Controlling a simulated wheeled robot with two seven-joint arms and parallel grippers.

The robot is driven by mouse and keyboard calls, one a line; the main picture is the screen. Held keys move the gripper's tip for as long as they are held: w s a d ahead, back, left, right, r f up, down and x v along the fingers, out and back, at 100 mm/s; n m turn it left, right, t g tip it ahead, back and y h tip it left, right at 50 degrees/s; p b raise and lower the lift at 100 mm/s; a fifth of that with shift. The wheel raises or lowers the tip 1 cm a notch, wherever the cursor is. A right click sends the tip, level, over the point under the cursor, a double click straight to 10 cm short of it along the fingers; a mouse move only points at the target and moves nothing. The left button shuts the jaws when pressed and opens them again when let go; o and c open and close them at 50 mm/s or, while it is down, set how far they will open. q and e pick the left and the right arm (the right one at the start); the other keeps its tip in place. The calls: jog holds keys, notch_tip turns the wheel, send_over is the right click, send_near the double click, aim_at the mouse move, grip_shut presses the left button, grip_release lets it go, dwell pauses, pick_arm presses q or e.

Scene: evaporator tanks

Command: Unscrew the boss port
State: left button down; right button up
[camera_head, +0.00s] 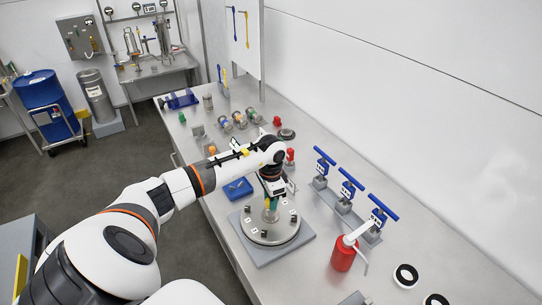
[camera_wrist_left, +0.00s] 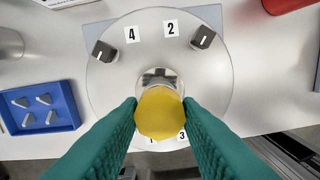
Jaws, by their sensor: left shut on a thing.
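The round metal plate (camera_head: 287,233) lies on a grey base on the bench and also shows in the left wrist view (camera_wrist_left: 215,82). Black knobs and number labels are spaced around it. At its centre a short metal fitting (camera_wrist_left: 159,76) rises, with a yellow faceted head (camera_wrist_left: 160,116) in front of it. I take these to be the boss port, but cannot tell whether the head is joined to the fitting. My left gripper (camera_head: 271,205) points down over the plate's centre. Its green fingers (camera_wrist_left: 159,105) are shut on the yellow head. They hide part of the plate's near side.
A blue tray (camera_head: 238,189) with small metal pieces (camera_wrist_left: 38,108) lies left of the plate. Blue-handled valves (camera_head: 347,187) stand to the right, with a red bottle (camera_head: 343,256) in front. Small fittings (camera_head: 240,120) stand farther back.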

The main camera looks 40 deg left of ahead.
pick_arm(q)
jog(key=shift+d+n, duration=0.15)
jog(key=shift+n, duration=0.15)
jog(key=shift+d+n, duration=0.1)
jog(key=shift+n, duration=0.2)
jog(key=shift+f+n, duration=0.1)
jog(key=shift+n, duration=0.2)
jog(key=shift+w, duration=0.1)
jog(key=shift+n, duration=1.9)
jog(key=shift+a, duration=0.2)
